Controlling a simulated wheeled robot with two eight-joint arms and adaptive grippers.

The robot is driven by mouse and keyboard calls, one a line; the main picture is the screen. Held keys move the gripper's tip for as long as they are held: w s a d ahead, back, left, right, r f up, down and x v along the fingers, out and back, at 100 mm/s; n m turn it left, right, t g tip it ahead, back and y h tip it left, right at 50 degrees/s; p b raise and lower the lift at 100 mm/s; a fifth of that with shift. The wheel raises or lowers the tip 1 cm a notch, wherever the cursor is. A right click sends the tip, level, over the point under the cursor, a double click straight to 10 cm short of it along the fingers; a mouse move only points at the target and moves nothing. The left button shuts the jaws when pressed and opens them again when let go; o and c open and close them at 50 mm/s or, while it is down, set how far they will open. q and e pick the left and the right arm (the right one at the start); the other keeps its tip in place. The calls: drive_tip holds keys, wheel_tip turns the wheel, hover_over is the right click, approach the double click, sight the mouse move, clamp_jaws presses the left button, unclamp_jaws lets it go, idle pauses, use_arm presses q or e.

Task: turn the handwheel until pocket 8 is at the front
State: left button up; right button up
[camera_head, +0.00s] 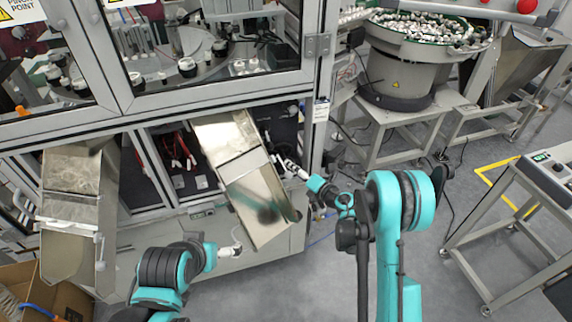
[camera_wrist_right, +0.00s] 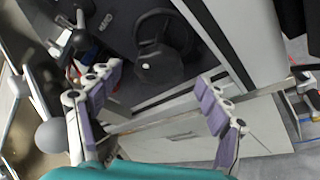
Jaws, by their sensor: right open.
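The black handwheel (camera_wrist_right: 160,58) is in the upper middle of the right wrist view, in the recess under the machine. My right gripper (camera_wrist_right: 160,77) is open, with its two purple-padded fingers spread to either side of the wheel in the picture. I see no contact with the wheel. In the head view my right gripper (camera_head: 287,166) reaches into the recess right of the metal chute, where I cannot make out the handwheel. My left gripper (camera_head: 234,250) hangs in front of the machine, too small to read. Behind the glass is a round table (camera_head: 190,68) with dark fixtures; no pocket number is legible.
A metal chute (camera_head: 250,180) slopes out close left of my right gripper. Another chute (camera_head: 72,205) stands at far left. A black ball knob (camera_wrist_right: 79,40) and a grey ball (camera_wrist_right: 52,137) sit near the left finger. A bowl feeder (camera_head: 400,65) stands at right.

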sight(284, 159)
drive_tip(key=b+x, duration=0.1)
drive_tip(key=x, duration=0.5)
drive_tip(key=shift+w+a, duration=0.1)
drive_tip(key=c, duration=1.2)
